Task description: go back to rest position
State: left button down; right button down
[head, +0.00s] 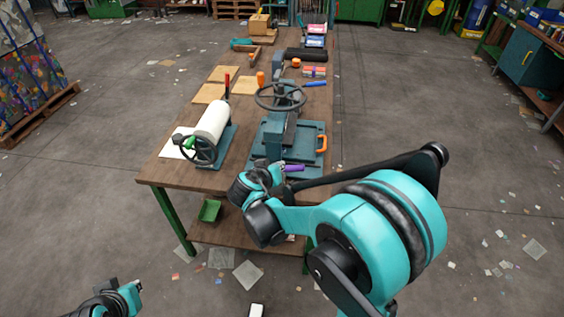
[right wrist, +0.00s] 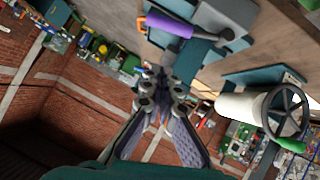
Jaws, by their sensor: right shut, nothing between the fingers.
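My right arm, teal and black, reaches over the near end of the workbench (head: 170,178) in the head view. My right gripper (head: 277,170) is beside the near edge of the teal press (head: 307,160), close to a purple handle (head: 293,168). In the right wrist view the fingers of this gripper (right wrist: 163,75) meet with nothing between them, and the purple handle (right wrist: 168,25) lies beyond the tips. Part of my left arm shows at the bottom left of the head view, low and away from the bench. Its gripper (head: 130,290) is small there, and its finger opening is unclear.
A white roller (head: 212,118) with a handwheel stands left of the press; it also shows in the right wrist view (right wrist: 240,106). An orange handle (head: 322,143) is on the press's right side. A green bin (head: 210,210) sits on the lower shelf.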

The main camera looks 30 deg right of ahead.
jog(key=shift+d, duration=0.1)
dwell(0.3)
jog(key=s+a+n+y+b, duration=0.1)
jog(key=s+a+y, duration=0.3)
jog(key=s, duration=0.6)
jog(key=s+a+n+y+b, duration=0.1)
jog(key=s+a+n+y, duration=0.2)
jog(key=s, duration=0.8)
jog(key=shift+a+f+n+g+y, duration=0.2)
jog(key=shift+a+n+g+y, duration=0.2)
jog(key=shift+a+y, duration=0.55)
